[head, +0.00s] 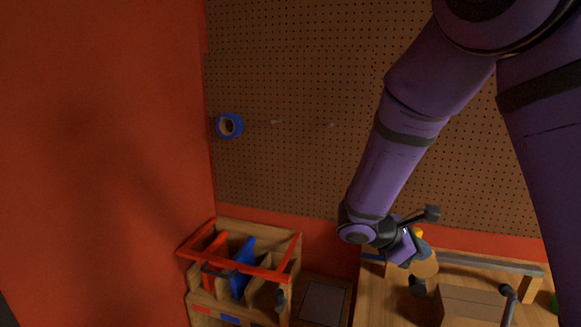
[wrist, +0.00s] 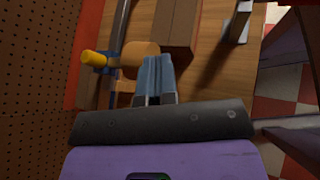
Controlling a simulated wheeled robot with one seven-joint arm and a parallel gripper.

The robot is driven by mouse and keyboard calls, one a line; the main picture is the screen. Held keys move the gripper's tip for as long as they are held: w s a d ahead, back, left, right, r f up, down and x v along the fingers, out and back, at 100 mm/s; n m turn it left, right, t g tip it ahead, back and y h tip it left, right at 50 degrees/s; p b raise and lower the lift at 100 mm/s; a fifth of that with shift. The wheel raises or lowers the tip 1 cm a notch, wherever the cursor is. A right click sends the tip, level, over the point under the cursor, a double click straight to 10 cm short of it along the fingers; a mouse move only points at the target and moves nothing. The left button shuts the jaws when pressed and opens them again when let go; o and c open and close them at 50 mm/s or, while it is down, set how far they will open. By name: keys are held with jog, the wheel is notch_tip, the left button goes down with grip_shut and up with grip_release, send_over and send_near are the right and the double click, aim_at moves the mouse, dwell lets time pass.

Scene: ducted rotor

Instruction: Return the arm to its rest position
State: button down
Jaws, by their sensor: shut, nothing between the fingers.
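My purple arm (head: 390,165) reaches down from the upper right in the head view, across the pegboard, with its wrist low over the wooden workbench (head: 380,300). In the wrist view my gripper (wrist: 156,62) is shut, its grey-blue fingers together with nothing held. Beyond the fingers is a tan rounded thing (wrist: 138,55) with a yellow-ended piece (wrist: 95,58) beside it. In the head view the tan thing (head: 425,264) is close to my wrist and partly covered by it. I cannot tell whether the fingers touch it.
A wooden box (head: 470,303) sits on the bench, and also shows in the wrist view (wrist: 180,22). A wooden organizer (head: 258,230) with red and blue pieces stands at lower left. A blue tape roll (head: 229,126) hangs on the pegboard (head: 290,80). A red wall (head: 100,150) fills the left.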

jog(key=s+d+r+m+t+y, duration=0.2)
jog(key=s+r+m+t+y, duration=0.2)
jog(key=s+r+m+y, duration=0.7)
jog(key=shift+s+d+r+m+y, duration=0.15)
jog(key=shift+s+r+m+y, duration=0.25)
jog(key=shift+s+r+m, duration=3.35)
jog(key=s, duration=0.1)
jog(key=s+n, duration=0.2)
jog(key=shift+s+r, duration=0.25)
